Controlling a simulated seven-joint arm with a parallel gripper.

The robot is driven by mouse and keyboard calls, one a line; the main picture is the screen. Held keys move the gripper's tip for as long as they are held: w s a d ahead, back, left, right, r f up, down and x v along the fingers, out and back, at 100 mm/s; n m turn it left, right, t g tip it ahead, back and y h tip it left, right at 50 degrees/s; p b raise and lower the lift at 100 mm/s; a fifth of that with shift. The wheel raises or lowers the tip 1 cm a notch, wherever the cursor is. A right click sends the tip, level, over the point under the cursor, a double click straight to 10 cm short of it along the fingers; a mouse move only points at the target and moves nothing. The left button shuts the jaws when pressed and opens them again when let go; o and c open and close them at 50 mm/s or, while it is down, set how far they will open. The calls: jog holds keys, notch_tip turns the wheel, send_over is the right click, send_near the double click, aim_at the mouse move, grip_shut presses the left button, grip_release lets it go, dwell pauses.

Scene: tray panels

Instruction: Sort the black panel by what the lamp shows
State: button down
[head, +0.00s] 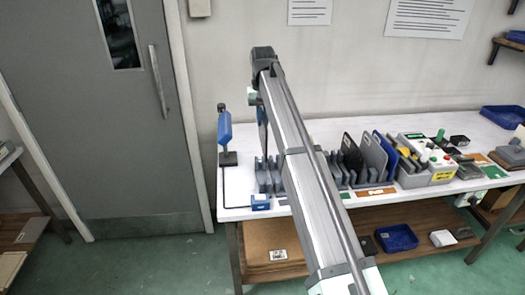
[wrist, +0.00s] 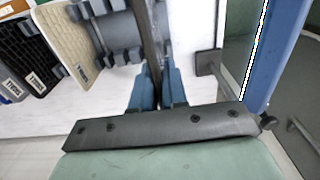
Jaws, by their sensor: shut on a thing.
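My gripper (wrist: 156,76) is shut on a thin dark panel (wrist: 151,32), seen edge-on between its blue fingers in the wrist view. In the head view the held panel (head: 263,132) hangs upright just left of my arm, above the back left of the table. I take it for the black panel. A blue upright device (head: 224,130) on a black stand is close to its left; it also fills the right of the wrist view (wrist: 266,55). Whether it is the lamp I cannot tell, and no lit face shows. A grey slotted rack (wrist: 112,38) is beside the panel.
Dark and grey panels (head: 374,155) stand in racks right of my arm. A grey control box (head: 425,172) with red and green knobs is further right. A blue tray (head: 503,116) lies at the back right. A small blue box (head: 260,203) sits at the front edge.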

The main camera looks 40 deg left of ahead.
jog(key=shift+w+d, duration=0.1)
jog(key=w+d, duration=1.8)
notch_tip(320, 180, down, 14)
dwell(1.0)
jog(key=shift+s+f, duration=0.1)
jog(key=shift+f, duration=0.4)
dwell(0.8)
jog(key=c, duration=1.1)
grip_release()
jog(key=shift+r, duration=0.15)
notch_tip(320, 180, up, 14)
jog(key=shift+f, duration=0.2)
